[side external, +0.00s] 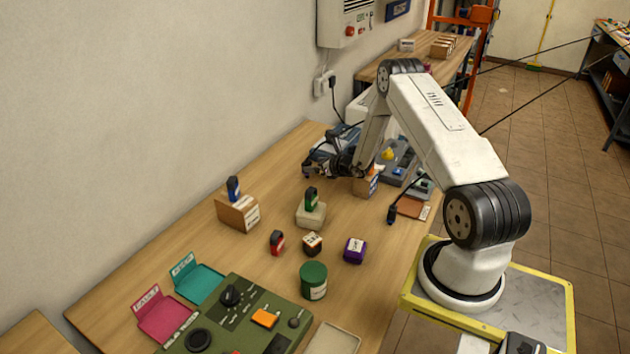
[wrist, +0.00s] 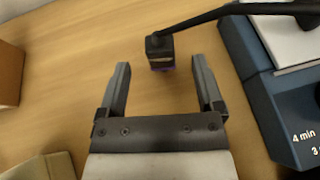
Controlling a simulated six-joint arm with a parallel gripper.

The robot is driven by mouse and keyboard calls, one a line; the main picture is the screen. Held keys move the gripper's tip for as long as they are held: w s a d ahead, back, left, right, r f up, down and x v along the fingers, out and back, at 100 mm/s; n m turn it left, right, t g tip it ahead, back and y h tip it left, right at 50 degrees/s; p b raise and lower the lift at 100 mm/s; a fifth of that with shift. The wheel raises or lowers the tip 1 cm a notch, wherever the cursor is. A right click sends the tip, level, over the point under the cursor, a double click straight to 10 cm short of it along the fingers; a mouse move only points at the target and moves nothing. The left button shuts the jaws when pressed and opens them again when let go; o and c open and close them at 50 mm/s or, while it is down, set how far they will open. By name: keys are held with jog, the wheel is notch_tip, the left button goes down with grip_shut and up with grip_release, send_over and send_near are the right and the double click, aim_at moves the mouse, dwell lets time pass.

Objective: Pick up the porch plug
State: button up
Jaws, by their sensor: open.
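In the wrist view a black plug (wrist: 158,48) with a purple band lies on the wooden table at the end of a thick black cable. No name is readable on it, so I cannot confirm that it is the porch plug. My gripper (wrist: 160,76) is open and empty, its two fingers pointing toward the plug. The plug sits centred between the fingers, just past their tips. In the side view my gripper (side external: 312,170) is low over the far part of the table, and the plug there cannot be made out.
A dark blue device (wrist: 262,92) with minute markings stands close right of the fingers. A brown block (wrist: 10,75) is at the left. In the side view, blue-topped (side external: 233,188) and green-topped (side external: 311,197) pieces stand on blocks. Another black plug (side external: 391,214) hangs near the table's right edge.

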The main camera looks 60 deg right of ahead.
aim_at(310, 165)
jog(key=shift+x, duration=2.55)
grip_shut()
